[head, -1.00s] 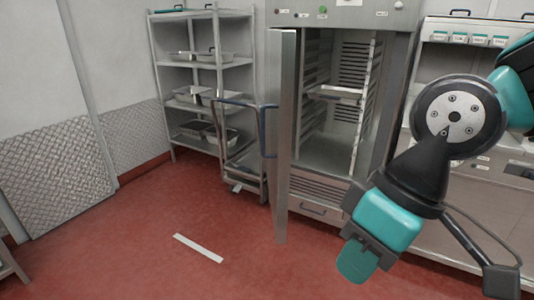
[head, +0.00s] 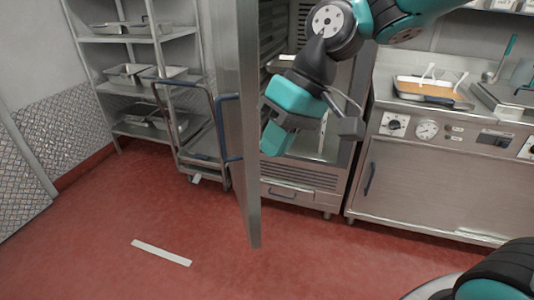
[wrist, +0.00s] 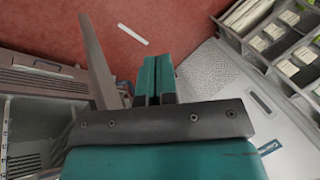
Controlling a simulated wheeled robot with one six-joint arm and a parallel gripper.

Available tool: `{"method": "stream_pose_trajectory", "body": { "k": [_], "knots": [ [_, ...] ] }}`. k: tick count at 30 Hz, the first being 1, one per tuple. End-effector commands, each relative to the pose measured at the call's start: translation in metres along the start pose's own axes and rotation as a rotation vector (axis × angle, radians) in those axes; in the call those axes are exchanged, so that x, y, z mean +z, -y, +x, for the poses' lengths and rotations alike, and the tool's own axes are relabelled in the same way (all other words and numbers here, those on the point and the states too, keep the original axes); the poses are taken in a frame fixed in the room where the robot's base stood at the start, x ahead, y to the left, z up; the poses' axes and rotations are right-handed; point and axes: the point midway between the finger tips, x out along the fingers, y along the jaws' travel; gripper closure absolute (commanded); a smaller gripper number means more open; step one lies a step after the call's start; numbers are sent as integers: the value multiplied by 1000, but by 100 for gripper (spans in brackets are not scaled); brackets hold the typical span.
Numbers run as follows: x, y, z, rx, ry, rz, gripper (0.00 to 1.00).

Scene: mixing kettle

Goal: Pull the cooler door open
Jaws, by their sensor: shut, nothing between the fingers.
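The cooler (head: 300,178) is a steel cabinet with shelf racks inside, partly hidden behind my arm. Its door (head: 247,160) stands wide open, seen nearly edge-on, swung out toward me. A blue bar handle (head: 222,125) is on the door's left, outer side. My gripper (head: 268,142) is shut and empty on the right, inner side of the door, in front of the cooler opening. Whether it touches the door is unclear. In the wrist view, the shut teal fingers (wrist: 153,72) point toward the floor, with the door (wrist: 97,60) just left of them.
A wheeled cart (head: 178,125) stands left of the door, before a steel shelf rack (head: 92,88). A counter (head: 420,190) with gauges and a tray stands on the right. Red floor is clear in front, with a white strip (head: 160,252) lying on it.

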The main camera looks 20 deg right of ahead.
Motion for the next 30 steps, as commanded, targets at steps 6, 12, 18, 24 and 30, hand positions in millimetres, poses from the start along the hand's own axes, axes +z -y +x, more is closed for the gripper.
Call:
{"method": "stream_pose_trajectory", "body": {
  "k": [6, 12, 18, 24, 30],
  "knots": [
    [-98, -114, 0, -135, -50, 216, 100],
    [-126, -221, 16, -244, -88, 357, 100],
    [-123, -280, 31, -304, -108, 427, 100],
    [-122, -290, 43, -320, -111, 440, 100],
    [-128, -279, 76, -320, -106, 440, 100]
  ]
}}
